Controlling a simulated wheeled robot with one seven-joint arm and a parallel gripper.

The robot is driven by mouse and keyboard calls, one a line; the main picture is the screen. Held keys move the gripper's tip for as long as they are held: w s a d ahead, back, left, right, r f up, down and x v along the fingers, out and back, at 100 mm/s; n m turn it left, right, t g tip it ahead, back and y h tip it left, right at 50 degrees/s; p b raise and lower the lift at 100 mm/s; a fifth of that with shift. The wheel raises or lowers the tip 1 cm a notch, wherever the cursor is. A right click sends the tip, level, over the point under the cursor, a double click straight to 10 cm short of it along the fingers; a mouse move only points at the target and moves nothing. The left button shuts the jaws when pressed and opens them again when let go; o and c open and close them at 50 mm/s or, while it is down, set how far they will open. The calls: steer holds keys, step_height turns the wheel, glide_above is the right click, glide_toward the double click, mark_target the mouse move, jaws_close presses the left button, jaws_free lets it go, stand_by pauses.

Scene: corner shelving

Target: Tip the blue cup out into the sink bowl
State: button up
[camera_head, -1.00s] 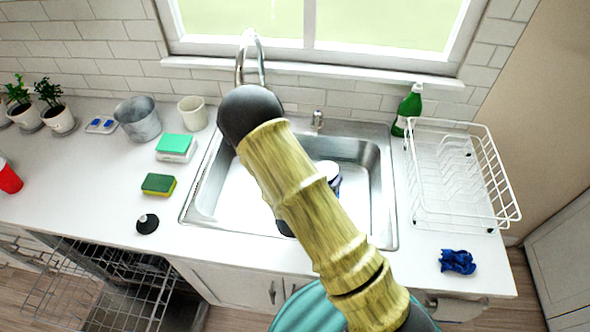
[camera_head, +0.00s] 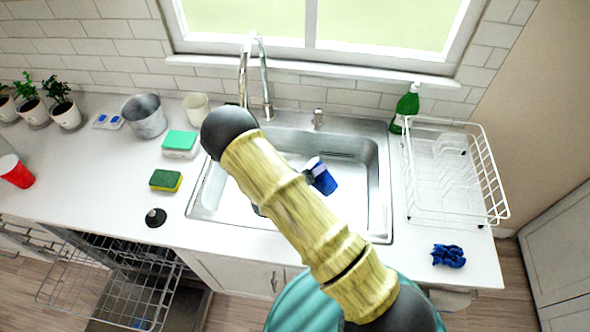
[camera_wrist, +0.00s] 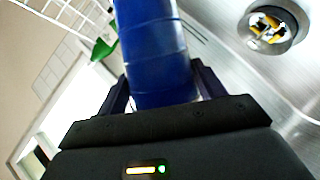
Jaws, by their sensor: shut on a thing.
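The blue cup (camera_head: 324,180) is over the sink bowl (camera_head: 372,200) in the head view, tilted, with its pale end toward the upper left. In the wrist view the cup (camera_wrist: 155,50) fills the space between the fingers of my gripper (camera_wrist: 160,86), which is shut on it. In the head view my arm hides most of my gripper and part of the bowl. The sink drain (camera_wrist: 270,27) shows in the wrist view with small yellow and white bits in it. I cannot see into the cup.
A faucet (camera_head: 266,85) stands behind the bowl. A white dish rack (camera_head: 450,215) and green bottle (camera_head: 405,105) are at right, with a blue cloth (camera_head: 448,256) in front. Sponges (camera_head: 166,181), a metal bucket (camera_head: 144,117) and a red cup (camera_head: 16,172) are at left.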

steer(key=shift+a+r+n, duration=0.1)
steer(key=shift+r+n, duration=0.2)
steer(key=shift+r, duration=0.1)
steer(key=shift+w+a+r+n+g+h+p, duration=0.2)
steer(key=shift+a+r+n+g+h+p, duration=0.1)
steer(key=shift+n+h+p, duration=0.45)
steer(key=shift+w+a+r+n+h, duration=0.25)
steer(key=shift+w+a+n, duration=0.25)
steer(key=shift+a+n, duration=0.15)
steer(key=shift+c, duration=0.2)
stand_by(0.6)
steer(key=shift+w+r, duration=0.1)
